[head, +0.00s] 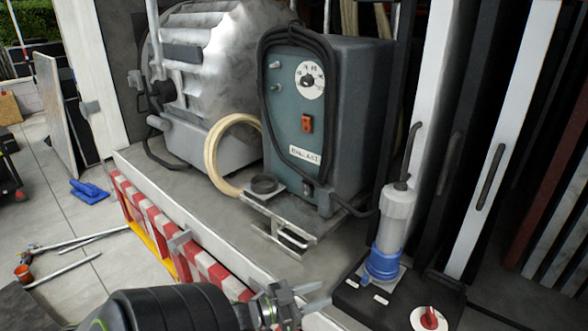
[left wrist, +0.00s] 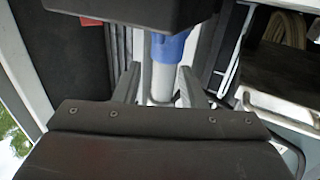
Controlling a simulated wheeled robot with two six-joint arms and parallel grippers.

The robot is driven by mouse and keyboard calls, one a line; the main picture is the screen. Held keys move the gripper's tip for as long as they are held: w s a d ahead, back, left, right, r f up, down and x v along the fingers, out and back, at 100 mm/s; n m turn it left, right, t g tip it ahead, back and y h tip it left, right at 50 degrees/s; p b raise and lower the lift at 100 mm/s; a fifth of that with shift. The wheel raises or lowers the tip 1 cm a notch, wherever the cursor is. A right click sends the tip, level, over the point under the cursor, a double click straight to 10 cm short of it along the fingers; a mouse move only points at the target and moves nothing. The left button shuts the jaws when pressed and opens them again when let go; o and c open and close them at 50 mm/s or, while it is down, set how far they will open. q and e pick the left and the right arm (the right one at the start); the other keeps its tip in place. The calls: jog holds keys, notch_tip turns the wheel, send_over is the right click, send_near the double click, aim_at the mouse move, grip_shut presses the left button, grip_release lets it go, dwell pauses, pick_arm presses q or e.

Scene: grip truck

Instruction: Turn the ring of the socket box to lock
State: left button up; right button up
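The black socket box (head: 395,305) lies at the lower right of the head view, on the truck bed. A blue ring (head: 383,264) sits on it, around the base of an upright pale grey plug (head: 396,215) with a black cable at its top. My left gripper (head: 318,295) is to the left of the ring, apart from it, with its fingers open and empty. In the left wrist view, the blue ring (left wrist: 170,46) and the pale plug (left wrist: 162,86) show beyond and between the two spread fingers. My right gripper is not in view.
A red rotary knob (head: 429,318) is on the box's front. A ballast unit (head: 300,130) and a large silver lamp (head: 215,90) stand behind on the bed. A metal bracket (head: 285,235) lies between. Upright posts (head: 505,150) stand close to the right.

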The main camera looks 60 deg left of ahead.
pick_arm(q)
jog(key=s, duration=0.2)
jog(key=s+a, duration=0.1)
jog(key=s, duration=0.2)
jog(key=shift+s, duration=0.3)
